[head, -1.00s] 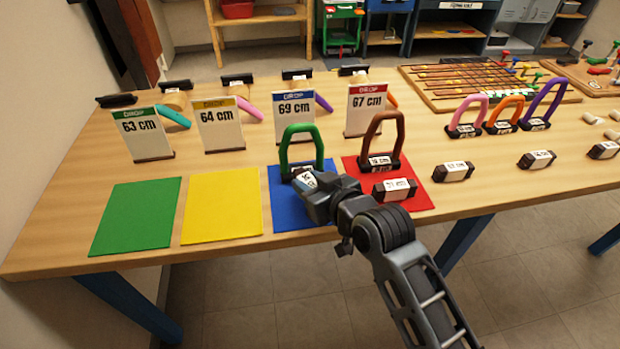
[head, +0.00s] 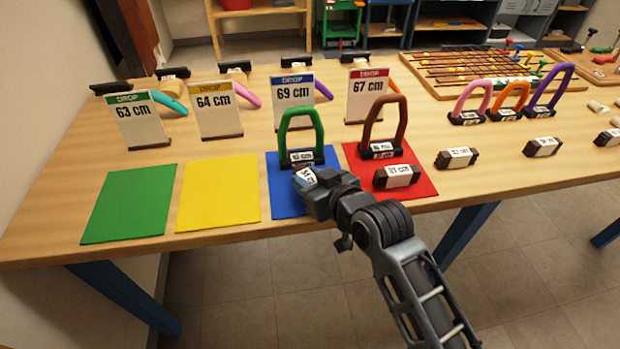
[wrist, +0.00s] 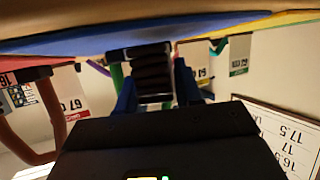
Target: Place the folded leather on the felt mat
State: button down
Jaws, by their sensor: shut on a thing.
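My gripper (head: 314,190) is over the blue felt mat (head: 280,203), shut on a folded leather with a white label (head: 306,176). In the wrist view the folded leather (wrist: 153,75) shows as a dark stack between the blue fingers, close to the blue mat (wrist: 60,42). I cannot tell whether it touches the mat. A green stirrup (head: 300,122) stands upright on the blue mat just behind it. The red mat (head: 425,186) bears a brown stirrup (head: 386,118) and another folded leather (head: 397,176).
The green mat (head: 130,203) and yellow mat (head: 218,192) are bare. More leathers (head: 457,157) and stirrups (head: 471,102) are on the right.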

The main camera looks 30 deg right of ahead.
jog(key=shift+f, duration=0.4)
jog(key=c, duration=0.7)
grip_release()
jog(key=shift+o, duration=0.2)
